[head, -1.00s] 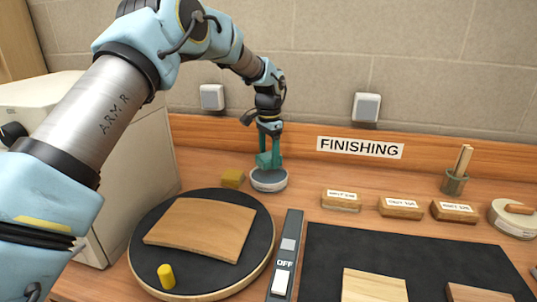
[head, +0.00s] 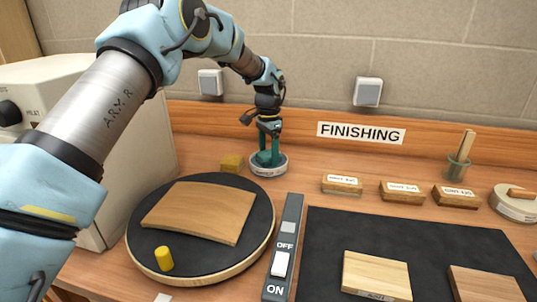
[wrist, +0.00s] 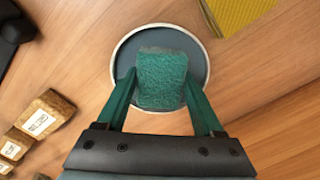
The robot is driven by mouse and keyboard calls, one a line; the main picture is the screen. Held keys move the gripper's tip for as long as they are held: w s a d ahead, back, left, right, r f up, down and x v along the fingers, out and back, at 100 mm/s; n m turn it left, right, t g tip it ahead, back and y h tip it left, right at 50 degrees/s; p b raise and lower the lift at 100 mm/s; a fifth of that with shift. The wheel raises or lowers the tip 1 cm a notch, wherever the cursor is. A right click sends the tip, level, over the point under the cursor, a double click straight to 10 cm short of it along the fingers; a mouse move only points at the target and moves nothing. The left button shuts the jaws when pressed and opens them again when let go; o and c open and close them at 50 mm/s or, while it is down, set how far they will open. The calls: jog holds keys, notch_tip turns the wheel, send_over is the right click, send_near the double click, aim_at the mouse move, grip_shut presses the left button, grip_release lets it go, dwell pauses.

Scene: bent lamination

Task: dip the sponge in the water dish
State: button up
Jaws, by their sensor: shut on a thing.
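The green sponge (wrist: 162,80) is between the fingers of my gripper (wrist: 160,92), which is shut on it. The round water dish (head: 268,172) stands at the back of the bench, and it also shows in the wrist view (wrist: 125,50) with a pale rim and dark inside. In the head view my gripper (head: 268,160) points down with its fingertips within the dish's rim. The sponge is low in the dish, mostly hidden by the fingers there. I cannot tell how deep it sits in the water.
A yellow block (head: 232,163) stands just left of the dish. A dark turntable (head: 150,240) with a curved wooden panel (head: 200,211) and a yellow cylinder (head: 164,259) is in front. Labelled sanding blocks (head: 342,186) are to the right. A switch strip (head: 286,245) lies beside the turntable.

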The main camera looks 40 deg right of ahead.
aim_at(269, 153)
dwell(0.6)
jog(key=shift+r+p, duration=1.1)
jog(key=shift+r, duration=0.4)
jog(key=shift+r+p, duration=1.75)
jog(key=shift+r, duration=0.85)
jog(key=shift+f, duration=0.1)
